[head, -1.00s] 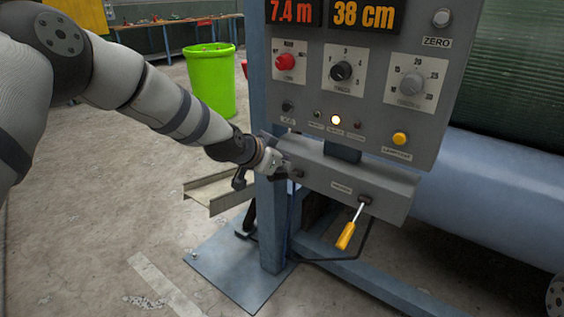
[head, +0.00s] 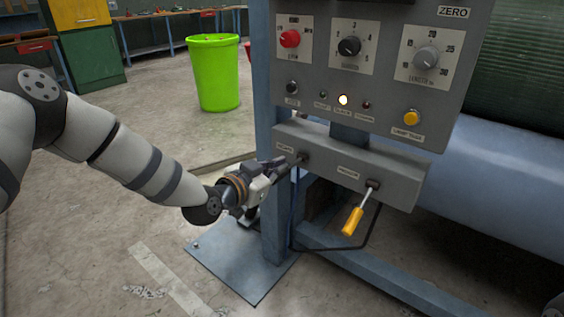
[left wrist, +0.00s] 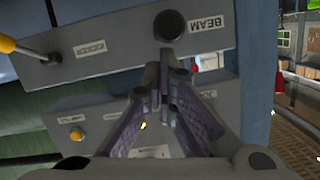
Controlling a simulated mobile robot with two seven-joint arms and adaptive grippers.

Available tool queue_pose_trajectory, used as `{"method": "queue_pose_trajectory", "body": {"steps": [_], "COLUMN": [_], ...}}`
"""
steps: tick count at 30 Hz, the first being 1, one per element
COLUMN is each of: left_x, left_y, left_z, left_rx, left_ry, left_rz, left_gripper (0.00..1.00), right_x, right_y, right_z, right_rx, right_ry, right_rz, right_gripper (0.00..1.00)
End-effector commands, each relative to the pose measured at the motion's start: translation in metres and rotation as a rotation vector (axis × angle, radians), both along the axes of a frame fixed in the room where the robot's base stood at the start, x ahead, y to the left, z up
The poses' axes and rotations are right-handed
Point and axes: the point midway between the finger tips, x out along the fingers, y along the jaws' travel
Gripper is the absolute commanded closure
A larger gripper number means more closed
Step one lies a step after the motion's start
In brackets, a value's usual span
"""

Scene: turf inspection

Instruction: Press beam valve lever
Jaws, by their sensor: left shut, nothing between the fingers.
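The beam valve (head: 304,157) shows as a dark round boss on the left of the grey lower box (head: 400,187). The left wrist view shows the dark round boss (left wrist: 170,25) beside a label reading BEAM. No yellow handle shows on it; whether part of a lever is hidden by my fingers I cannot tell. My left gripper (head: 288,166) is shut, with nothing between its fingers. Its tips (left wrist: 166,58) are close to the boss; contact is unclear. My right gripper is out of view.
A second lever with a yellow handle (head: 353,221) hangs on the box's right. The control panel (head: 385,95) with knobs and buttons is above. A blue post (head: 275,225) and base plate (head: 238,262) are below. A green bin (head: 214,75) stands behind on open floor.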

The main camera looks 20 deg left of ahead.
Motion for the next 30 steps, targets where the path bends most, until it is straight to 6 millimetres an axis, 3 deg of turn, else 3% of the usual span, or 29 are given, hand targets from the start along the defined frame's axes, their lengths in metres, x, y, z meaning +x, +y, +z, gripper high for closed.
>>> {"method": "queue_pose_trajectory", "body": {"steps": [1, 7, 30], "left_x": [-0.003, -0.006, -0.004], "left_y": [0.001, 0.002, 0.002], "left_z": [-0.02, -0.037, -0.062], "left_rx": [-0.013, -0.069, -0.068], "left_ry": [-0.024, -0.184, -0.19], "left_rz": [0.001, 0.0, 0.001], "left_gripper": [1.0, 1.0, 1.0], "right_x": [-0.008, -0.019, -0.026], "right_y": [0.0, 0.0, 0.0], "right_z": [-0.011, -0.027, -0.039], "right_rx": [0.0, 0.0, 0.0], "right_ry": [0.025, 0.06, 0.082], "right_rz": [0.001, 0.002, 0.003], "right_gripper": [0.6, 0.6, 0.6]}}
